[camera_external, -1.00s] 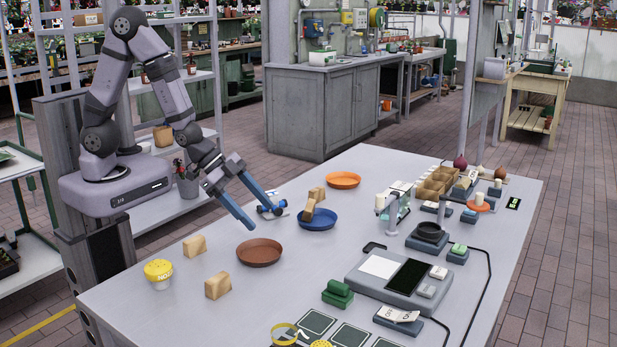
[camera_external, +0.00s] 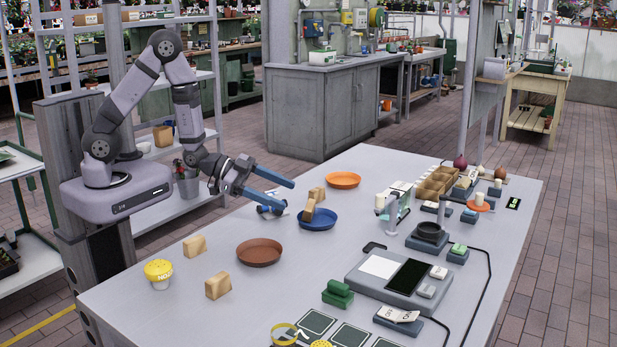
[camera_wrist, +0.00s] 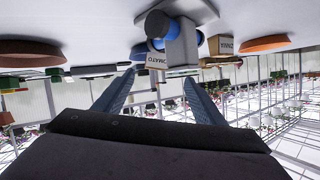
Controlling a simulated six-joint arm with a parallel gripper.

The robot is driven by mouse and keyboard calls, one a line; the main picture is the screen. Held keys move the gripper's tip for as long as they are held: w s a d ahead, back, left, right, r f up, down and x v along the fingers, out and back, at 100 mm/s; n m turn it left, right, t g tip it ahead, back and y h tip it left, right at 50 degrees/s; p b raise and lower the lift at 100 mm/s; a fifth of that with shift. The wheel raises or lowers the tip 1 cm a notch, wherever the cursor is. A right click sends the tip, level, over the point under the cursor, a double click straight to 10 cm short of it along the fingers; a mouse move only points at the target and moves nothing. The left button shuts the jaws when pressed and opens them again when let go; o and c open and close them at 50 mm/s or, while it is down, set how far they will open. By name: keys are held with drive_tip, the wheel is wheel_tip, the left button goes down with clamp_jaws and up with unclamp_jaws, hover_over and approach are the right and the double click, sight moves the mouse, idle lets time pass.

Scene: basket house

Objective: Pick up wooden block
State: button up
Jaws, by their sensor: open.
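Several pale wooden blocks are on the table in the external view. One block (camera_external: 194,246) and another block (camera_external: 218,285) stand near the front left. A third block (camera_external: 309,210) rests in the blue dish (camera_external: 318,224), and one more block (camera_external: 317,194) stands just behind that dish. My gripper (camera_external: 287,196) is open and empty, above the table near the blue dish, its fingers pointing right. In the wrist view its fingers (camera_wrist: 160,97) are apart with nothing between them. That view looks upside down; blocks with lettering (camera_wrist: 221,45) show near its top.
A blue-ended object (camera_external: 271,209) lies below my gripper; it also shows in the wrist view (camera_wrist: 160,24). A brown dish (camera_external: 260,252), an orange dish (camera_external: 343,180) and a yellow-topped pot (camera_external: 158,272) stand nearby. A scale and other items fill the right side.

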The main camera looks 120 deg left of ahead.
drive_tip(key=shift+d+p+x, duration=0.2)
drive_tip(key=shift+p+x, duration=0.5)
drive_tip(key=shift+x, duration=2.15)
drive_tip(key=shift+f, duration=0.15)
drive_tip(key=shift+c, duration=0.6)
drive_tip(key=c, duration=1.1)
drive_tip(key=shift+r, duration=5)
